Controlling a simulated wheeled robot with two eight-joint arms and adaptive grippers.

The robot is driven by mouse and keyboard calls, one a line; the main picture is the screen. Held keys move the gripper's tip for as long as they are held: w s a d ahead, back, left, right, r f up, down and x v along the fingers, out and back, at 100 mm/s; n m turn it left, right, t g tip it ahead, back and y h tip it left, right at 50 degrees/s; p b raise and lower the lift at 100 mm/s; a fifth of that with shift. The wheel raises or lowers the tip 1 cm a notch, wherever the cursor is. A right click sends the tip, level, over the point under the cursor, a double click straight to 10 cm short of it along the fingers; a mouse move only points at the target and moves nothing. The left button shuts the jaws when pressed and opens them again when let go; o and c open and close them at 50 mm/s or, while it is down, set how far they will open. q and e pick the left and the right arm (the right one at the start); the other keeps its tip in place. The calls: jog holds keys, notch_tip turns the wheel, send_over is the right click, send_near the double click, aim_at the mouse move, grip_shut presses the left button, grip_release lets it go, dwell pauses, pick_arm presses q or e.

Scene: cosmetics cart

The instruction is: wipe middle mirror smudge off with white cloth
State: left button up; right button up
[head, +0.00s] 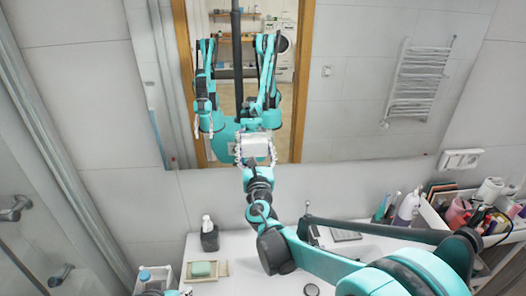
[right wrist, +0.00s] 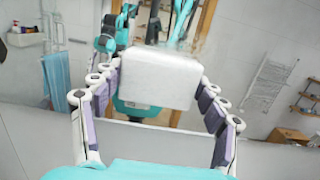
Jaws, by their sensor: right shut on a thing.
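The mirror (head: 345,110) hangs on the tiled wall above the counter. My right gripper (head: 256,147) is raised at the mirror's lower part. It is shut on the white cloth (head: 254,145), which looks like a thick white block. In the right wrist view the cloth (right wrist: 160,78) sits between the two fingers and covers part of the mirror behind it. A faint blurred patch, possibly the smudge (right wrist: 200,46), shows by the cloth's upper right edge. I cannot tell whether the cloth touches the glass.
On the counter (head: 225,272) stand a dark soap dispenser (head: 209,236) and a soap tray (head: 205,270). A toiletries box (head: 448,215) is at the right, with bottles beside it. A wall socket (head: 460,159) is right of the mirror's lower edge. The towel rail (head: 418,80) is a reflection.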

aim_at(265, 143)
jog(key=shift+a, duration=2.25)
jog(key=shift+r+p, duration=0.75)
jog(key=shift+r, duration=0.6)
jog(key=shift+d, duration=0.55)
jog(key=shift+d+f+b, duration=0.1)
jog(key=shift+d+b, duration=0.2)
jog(key=shift+d, duration=4.9)
jog(key=shift+a, duration=0.1)
